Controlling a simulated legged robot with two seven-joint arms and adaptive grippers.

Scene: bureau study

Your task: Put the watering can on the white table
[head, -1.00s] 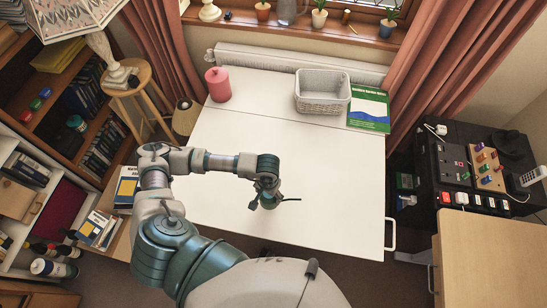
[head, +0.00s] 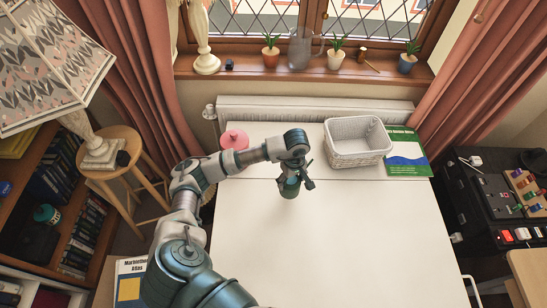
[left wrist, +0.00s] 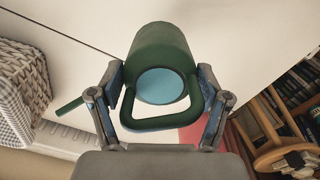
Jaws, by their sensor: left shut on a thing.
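The white table (head: 335,235) stands in front of the window and radiator. My left gripper (head: 291,178) is over the table's middle, in front of the white basket, with its fingers pointing down. It is shut on a small green watering can (left wrist: 163,48), which has a pale blue round face. In the left wrist view my left gripper (left wrist: 160,102) has a finger on each side of the can, near its looped handle, and the spout points left. In the head view the fingers partly hide the can (head: 289,190); I cannot tell whether it touches the tabletop. My right gripper is not in view.
A white woven basket (head: 357,158) and a green book (head: 406,158) are at the table's back right. A pink canister (head: 234,139) is at the back left, partly behind my arm. The table's front and right are clear. A stool (head: 118,168) with a lamp stands left.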

